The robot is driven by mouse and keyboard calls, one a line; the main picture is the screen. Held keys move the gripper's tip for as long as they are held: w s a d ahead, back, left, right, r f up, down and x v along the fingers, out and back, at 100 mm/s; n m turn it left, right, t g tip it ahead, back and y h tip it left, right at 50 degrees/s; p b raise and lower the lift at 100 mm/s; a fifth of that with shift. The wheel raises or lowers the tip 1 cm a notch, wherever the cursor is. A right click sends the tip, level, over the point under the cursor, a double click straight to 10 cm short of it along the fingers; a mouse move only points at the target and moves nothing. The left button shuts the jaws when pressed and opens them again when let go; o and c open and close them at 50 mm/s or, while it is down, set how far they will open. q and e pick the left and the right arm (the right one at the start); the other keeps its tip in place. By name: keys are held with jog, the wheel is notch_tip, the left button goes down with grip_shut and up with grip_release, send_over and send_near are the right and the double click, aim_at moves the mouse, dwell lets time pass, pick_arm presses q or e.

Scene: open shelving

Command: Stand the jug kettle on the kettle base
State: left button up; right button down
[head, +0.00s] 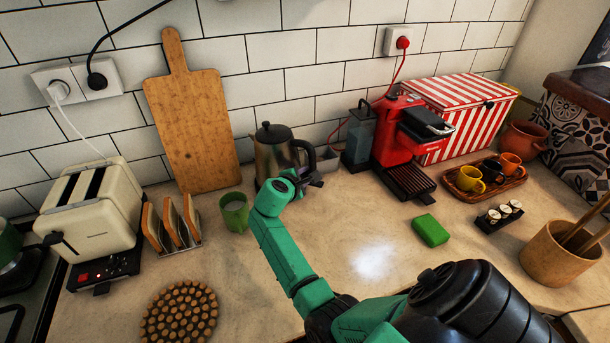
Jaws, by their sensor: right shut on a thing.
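The jug kettle (270,151), metal with a black lid and black handle, is upright near the tiled wall, right of the cutting board. My right gripper (314,182) is at the kettle's handle side and shut on the kettle. My green forearm and wrist hide the kettle's lower part. I cannot make out the kettle base, nor tell whether the kettle touches it or the counter. My left gripper is out of view.
A green cup (235,213) stands just left of the kettle. A red coffee machine (396,140) stands to the right. A toaster (90,212), toast rack (172,226) and cork trivet (180,312) are at left. A green sponge (430,231) lies on the counter, with clear room around it.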

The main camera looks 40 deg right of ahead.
jog(key=shift+f, duration=0.5)
jog(key=c, duration=0.9)
grip_release()
jog(key=shift+w, duration=0.15)
jog(key=shift+f, duration=0.25)
jog(key=shift+a+r, duration=0.2)
jog(key=shift+r, duration=0.05)
jog(key=p+v, duration=0.7)
jog(key=v, duration=0.3)
jog(key=shift+s+a+r, duration=0.2)
jog(key=shift+s+r, duration=0.05)
